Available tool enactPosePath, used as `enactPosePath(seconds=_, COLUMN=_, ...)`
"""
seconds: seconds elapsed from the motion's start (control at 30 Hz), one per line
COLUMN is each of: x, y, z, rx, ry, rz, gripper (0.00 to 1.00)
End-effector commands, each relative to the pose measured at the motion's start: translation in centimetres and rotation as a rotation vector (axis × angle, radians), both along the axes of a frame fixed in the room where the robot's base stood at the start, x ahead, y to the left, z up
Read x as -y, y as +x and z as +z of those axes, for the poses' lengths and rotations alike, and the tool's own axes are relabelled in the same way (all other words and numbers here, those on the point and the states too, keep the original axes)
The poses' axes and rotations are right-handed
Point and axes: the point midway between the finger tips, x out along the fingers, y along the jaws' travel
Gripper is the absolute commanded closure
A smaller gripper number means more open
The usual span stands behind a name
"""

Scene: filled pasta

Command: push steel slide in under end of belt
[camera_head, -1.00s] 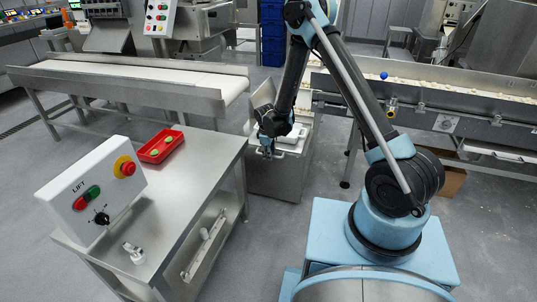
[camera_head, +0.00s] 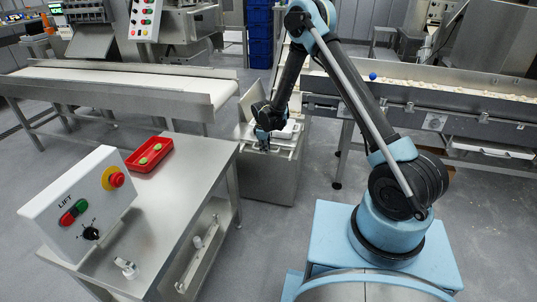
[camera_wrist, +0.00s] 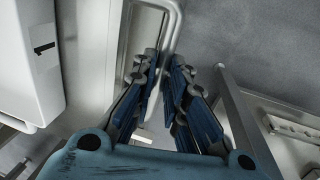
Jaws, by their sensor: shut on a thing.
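The steel slide (camera_head: 266,182) is a grey box-like unit on the floor with a tilted plate (camera_head: 252,101) at its upper left. It stands near the right end of the white belt (camera_head: 120,74); the exact gap to the belt's frame (camera_head: 222,98) is hard to tell. My gripper (camera_head: 264,147) is at the slide's top near edge. In the wrist view my gripper (camera_wrist: 165,72) has its blue fingers closed around a bent steel bar handle (camera_wrist: 176,25). The fingers and arm hide part of the slide's top.
A steel table (camera_head: 182,190) with a red tray (camera_head: 137,168) and a LIFT control box (camera_head: 84,200) stands at the left front. A second conveyor (camera_head: 440,120) runs along the right. Bare floor lies between the table and my base.

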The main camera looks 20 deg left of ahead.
Motion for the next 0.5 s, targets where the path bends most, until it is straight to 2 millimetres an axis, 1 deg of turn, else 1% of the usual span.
enactPosePath(seconds=0.03, x=-0.3, y=1.3, z=0.0, rx=0.001, ry=0.000, rz=0.001, gripper=1.00)
enactPosePath(seconds=0.13, x=-0.8, y=3.9, z=0.0, rx=0.001, ry=-0.001, rz=0.007, gripper=1.00)
enactPosePath(seconds=0.5, x=-0.9, y=14.1, z=0.0, rx=0.002, ry=-0.002, rz=0.010, gripper=1.00)
